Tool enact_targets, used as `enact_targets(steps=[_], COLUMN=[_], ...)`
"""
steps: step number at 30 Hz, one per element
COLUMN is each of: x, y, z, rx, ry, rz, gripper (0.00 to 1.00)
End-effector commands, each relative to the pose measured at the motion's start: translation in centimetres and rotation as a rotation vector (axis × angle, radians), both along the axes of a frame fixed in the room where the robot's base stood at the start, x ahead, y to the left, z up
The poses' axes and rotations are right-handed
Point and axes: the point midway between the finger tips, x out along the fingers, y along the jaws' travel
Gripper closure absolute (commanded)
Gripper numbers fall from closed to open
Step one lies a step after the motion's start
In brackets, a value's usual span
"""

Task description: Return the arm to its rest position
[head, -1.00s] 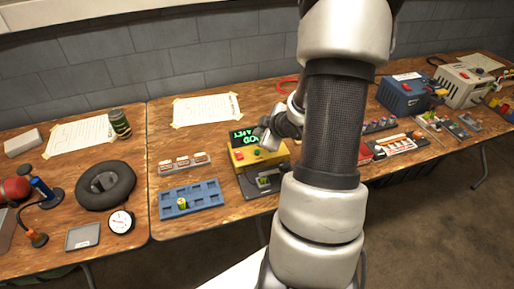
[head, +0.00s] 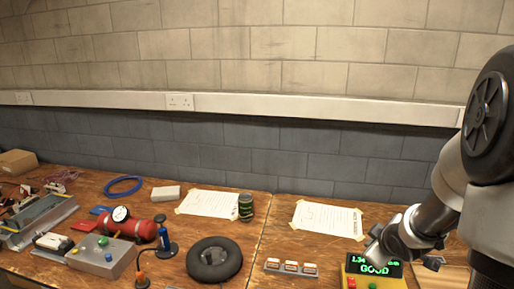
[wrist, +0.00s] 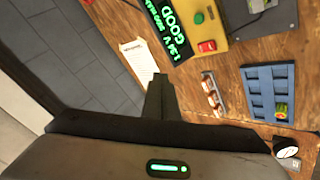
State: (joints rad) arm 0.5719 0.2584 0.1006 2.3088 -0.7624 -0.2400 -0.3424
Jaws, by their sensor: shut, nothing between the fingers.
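My arm (head: 465,190) reaches in from the right edge of the head view, bent, with its hand low over the charger. My gripper shows at the bottom middle of the wrist view (wrist: 160,85), its dark fingers shut and empty. The yellow charger (head: 375,283) stands on the table below the hand. Its green display reads GOOD in the head view and in the wrist view (wrist: 168,32). The fingertips appear above the table, apart from the charger.
A blue tray (wrist: 252,97) with one battery (wrist: 281,111) lies near a small rack (wrist: 212,95). Taped papers (head: 328,219), a can (head: 246,207), a black ring (head: 214,277) and a grey control box (head: 103,258) stand on the tables. A wall is behind.

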Motion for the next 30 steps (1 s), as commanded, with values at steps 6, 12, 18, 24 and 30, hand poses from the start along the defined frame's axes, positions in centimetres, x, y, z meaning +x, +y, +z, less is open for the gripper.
enact_targets(steps=[6, 12, 18, 24, 30], x=[-2.9, -10.5, -17.2, -23.0, -22.9], y=[11.3, 17.6, 18.5, 19.7, 19.7], z=[10.7, 14.8, 15.7, 15.6, 20.7], rx=[0.047, 0.207, 0.377, 0.544, 0.542], ry=[0.002, 0.054, 0.121, 0.198, 0.206], rz=[-0.108, -0.223, -0.385, -0.507, -0.512], gripper=[1.0, 1.0, 1.0, 1.0, 1.0])
